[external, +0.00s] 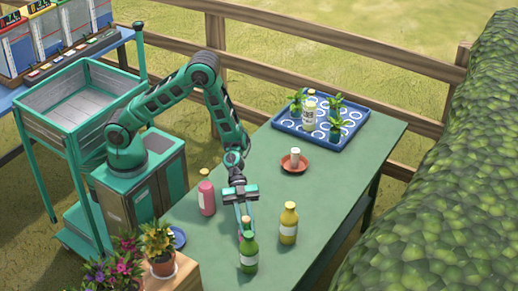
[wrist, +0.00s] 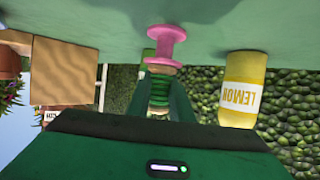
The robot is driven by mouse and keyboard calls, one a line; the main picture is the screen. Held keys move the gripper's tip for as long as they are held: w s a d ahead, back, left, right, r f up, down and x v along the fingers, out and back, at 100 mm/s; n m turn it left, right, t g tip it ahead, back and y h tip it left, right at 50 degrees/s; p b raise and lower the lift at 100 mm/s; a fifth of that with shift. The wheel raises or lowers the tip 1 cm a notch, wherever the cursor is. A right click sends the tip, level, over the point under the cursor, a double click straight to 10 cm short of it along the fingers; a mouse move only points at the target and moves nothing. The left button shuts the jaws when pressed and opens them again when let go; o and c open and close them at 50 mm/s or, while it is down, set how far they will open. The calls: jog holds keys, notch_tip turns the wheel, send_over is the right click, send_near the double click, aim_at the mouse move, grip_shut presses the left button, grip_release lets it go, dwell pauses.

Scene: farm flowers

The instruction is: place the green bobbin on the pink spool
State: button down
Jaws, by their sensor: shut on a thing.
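The pink spool (wrist: 166,44) stands on the green table in the wrist view. In the external view it is mostly hidden behind the green bottle and my fingers. The green bobbin (wrist: 159,88) has pale ends and is between the two fingers of my gripper (wrist: 160,80), which is shut on it. The bobbin is in line with the spool, with its pale end at the spool's near flange. I cannot tell whether they touch. In the external view my gripper (external: 245,213) points down over the near part of the table, and the bobbin cannot be made out.
A green bottle (external: 249,254) stands just in front of my gripper. A yellow lemon bottle (external: 288,224) is to its right, and a pink bottle (external: 207,199) to its left. A saucer (external: 294,167) and a blue tray (external: 283,122) with plants are farther back. The table's right side is clear.

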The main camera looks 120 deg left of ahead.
jog(key=c, duration=1.6)
grip_release()
jog(key=v, duration=1.2)
